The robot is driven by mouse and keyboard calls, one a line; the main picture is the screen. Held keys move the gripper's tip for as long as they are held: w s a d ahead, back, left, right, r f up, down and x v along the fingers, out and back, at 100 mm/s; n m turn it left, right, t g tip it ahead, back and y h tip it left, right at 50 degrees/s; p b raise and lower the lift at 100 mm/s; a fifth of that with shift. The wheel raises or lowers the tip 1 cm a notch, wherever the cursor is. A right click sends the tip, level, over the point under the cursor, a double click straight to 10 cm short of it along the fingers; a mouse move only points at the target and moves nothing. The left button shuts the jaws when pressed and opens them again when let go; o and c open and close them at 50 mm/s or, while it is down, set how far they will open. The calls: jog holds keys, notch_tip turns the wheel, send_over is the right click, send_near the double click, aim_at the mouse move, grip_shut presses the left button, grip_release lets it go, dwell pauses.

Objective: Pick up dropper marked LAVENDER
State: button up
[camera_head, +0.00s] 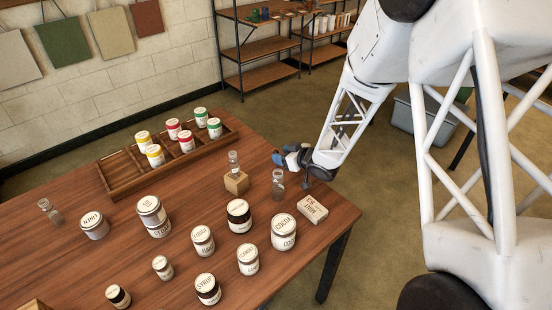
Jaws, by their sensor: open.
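I cannot read LAVENDER on anything in view. Small clear glass bottles that may be droppers stand on the table: one glass bottle (234,161) on a small wooden block (236,182), a second glass bottle (278,186) to its right near the table's right edge, and a third glass bottle (50,213) at the far left, seeming tilted. Their labels are too small to read. My gripper (287,160) is at the table's back right edge, just behind the second bottle in the picture. It is open, appears empty and is apart from the bottles.
Several labelled jars crowd the wooden table (330,230), including a COCOA jar (284,232) and a SYRUP jar (207,290). A compartmented wooden tray (118,172) holds several coloured-band jars at the back.

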jog(key=shift+w+a, duration=0.1)
jog(key=shift+a, duration=0.05)
jog(key=shift+x, duration=2.6)
jog(key=shift+c, duration=0.5)
grip_shut()
